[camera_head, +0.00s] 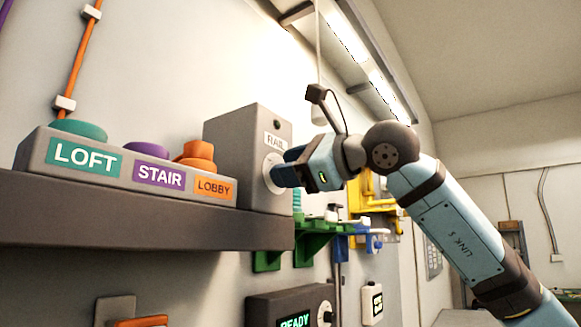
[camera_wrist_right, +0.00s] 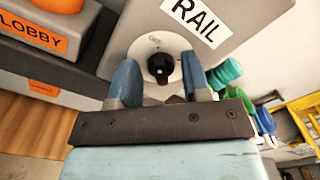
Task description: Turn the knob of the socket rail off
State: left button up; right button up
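The socket rail box is a grey box (camera_head: 230,140) labelled RAIL on the dark shelf in the head view. Its white round dial (camera_head: 268,165) faces right. In the right wrist view the dial (camera_wrist_right: 136,52) carries a black knob (camera_wrist_right: 160,68) with a small white mark; the dial's lettering is too small to read. My right gripper (camera_head: 284,172) is at the dial. In the right wrist view its blue fingers (camera_wrist_right: 159,64) stand apart, one on each side of the knob, with gaps showing between. The left gripper is in neither view.
Left of the box, a grey panel (camera_head: 35,150) bears LOFT, STAIR and LOBBY buttons. The dark shelf (camera_head: 130,215) runs beneath. Green brackets (camera_head: 315,228) and a yellow fixture (camera_head: 375,200) sit beyond. A READY unit (camera_head: 262,305) is below. Open room lies to the right.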

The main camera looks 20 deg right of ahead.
jog(key=shift+o, duration=0.3)
jog(key=shift+s, duration=0.1)
jog(key=b+v, duration=0.1)
jog(key=v, duration=1.2)
jog(key=shift+s+d, duration=0.25)
jog(key=shift+d, duration=0.05)
